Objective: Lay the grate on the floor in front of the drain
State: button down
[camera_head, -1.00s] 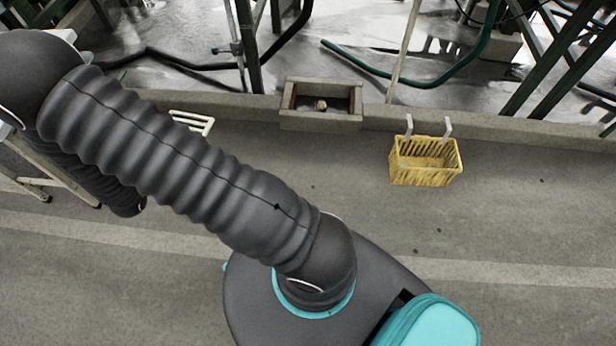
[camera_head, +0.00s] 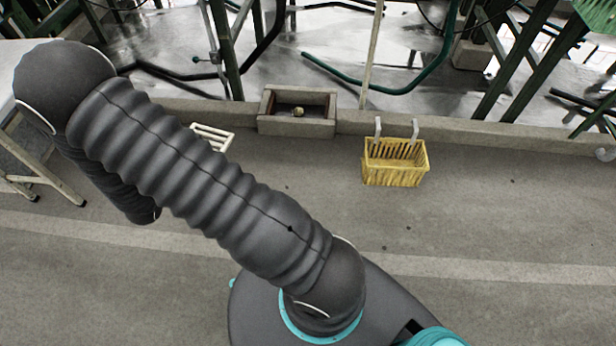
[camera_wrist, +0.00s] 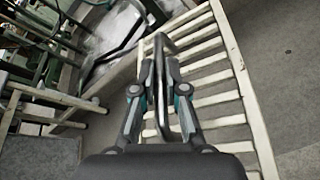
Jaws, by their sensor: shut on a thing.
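The grate is a pale frame with several slats. In the wrist view the grate (camera_wrist: 216,77) runs from top to bottom on the right, with a dark bent bar, its handle, above it. My gripper (camera_wrist: 158,72) is shut on this bar. In the head view the end of the grate (camera_head: 213,137) shows past my arm, just left of the drain; the rest and my gripper are hidden behind the arm. I cannot tell whether the grate touches the floor. The drain (camera_head: 297,126) is a low concrete box with a small yellowish thing inside.
A yellow basket (camera_head: 394,176) with two pale hooks stands right of the drain. A low concrete curb (camera_head: 450,128) runs along the back, with green posts and hoses behind it. A pale stand (camera_head: 30,165) is at the left. The floor before the drain is clear.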

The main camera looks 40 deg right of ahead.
jog(key=s+d+f+m+g+h+b, duration=0.1)
jog(key=s+d+f+m+g, duration=0.4)
jog(key=d, duration=0.6)
jog(key=s+d+f+m+g+h+b, duration=0.1)
jog(key=s+d+f+m+g, duration=0.15)
jog(key=s+d+f, duration=0.65)
jog(key=s+d+f+m+g+h+b, duration=0.1)
jog(key=s+d+f+m+g+b, duration=0.25)
jog(key=d, duration=0.85)
jog(key=shift+g, duration=0.7)
jog(key=shift+w+a+f+b, duration=0.15)
jog(key=shift+w+a+f, duration=0.05)
jog(key=shift+w+f, duration=1.6)
jog(key=shift+w+a+f+b, duration=0.1)
jog(key=shift+w+a+f, duration=0.05)
jog(key=shift+w+f, duration=1.6)
jog(key=shift+w+a+f+b, duration=0.2)
jog(key=shift+w+f, duration=1.1)
jog(key=shift+f, duration=0.95)
jog(key=c, duration=1.2)
grip_release()
jog(key=shift+f, duration=0.15)
